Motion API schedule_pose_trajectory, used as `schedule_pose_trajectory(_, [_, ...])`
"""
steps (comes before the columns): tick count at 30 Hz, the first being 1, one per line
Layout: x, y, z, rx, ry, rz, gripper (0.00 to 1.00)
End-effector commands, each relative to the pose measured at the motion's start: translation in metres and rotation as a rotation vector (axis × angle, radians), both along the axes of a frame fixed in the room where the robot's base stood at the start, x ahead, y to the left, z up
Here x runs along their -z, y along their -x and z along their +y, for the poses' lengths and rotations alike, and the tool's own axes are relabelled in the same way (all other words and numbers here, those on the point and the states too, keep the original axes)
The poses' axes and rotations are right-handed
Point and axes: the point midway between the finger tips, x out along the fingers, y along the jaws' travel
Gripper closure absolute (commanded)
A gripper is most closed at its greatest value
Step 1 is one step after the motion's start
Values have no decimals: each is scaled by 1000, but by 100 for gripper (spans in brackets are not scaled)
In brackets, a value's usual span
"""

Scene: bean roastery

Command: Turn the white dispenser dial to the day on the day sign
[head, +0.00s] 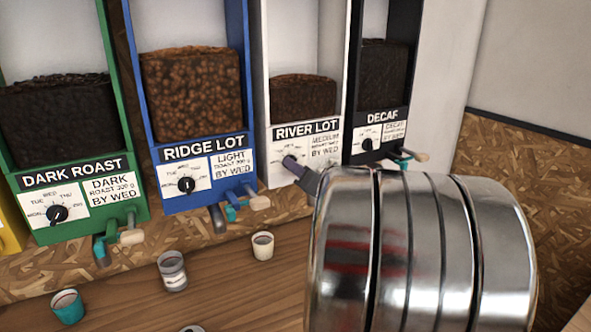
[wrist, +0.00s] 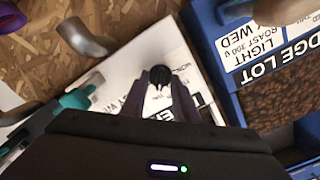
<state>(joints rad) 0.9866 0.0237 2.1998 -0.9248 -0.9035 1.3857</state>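The white dispenser (head: 258,100), labelled RIVER LOT, stands between the blue and black ones. Its dial lies at my fingertips in the head view, largely covered by them. In the wrist view the dark round dial (wrist: 160,76) shows on the white front, with a pale mark on it. My gripper (head: 292,165) reaches the dial from the right; its fingertips (wrist: 161,88) stand on either side of the dial, apart, with what looks like narrow gaps. The pointer's day cannot be read. The dispenser's label (head: 325,151) reads BY WED. No separate day sign is visible.
Green DARK ROAST (head: 72,177), blue RIDGE LOT (head: 202,150) and black DECAF (head: 380,118) dispensers flank it, with similar dials. Levers stick out below the fronts, such as the blue one's (head: 258,203). Cups, including a cream one (head: 263,246), stand on the wooden counter (head: 235,290).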

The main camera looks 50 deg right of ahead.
Motion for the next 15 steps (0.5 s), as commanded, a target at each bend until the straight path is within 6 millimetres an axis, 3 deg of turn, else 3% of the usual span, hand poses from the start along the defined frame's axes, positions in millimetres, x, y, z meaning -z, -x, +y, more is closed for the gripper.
schedule_pose_trajectory(3, [0,0,0,0,0,0,74])
schedule_pose_trajectory(15, [0,1,0,0,0,0,100])
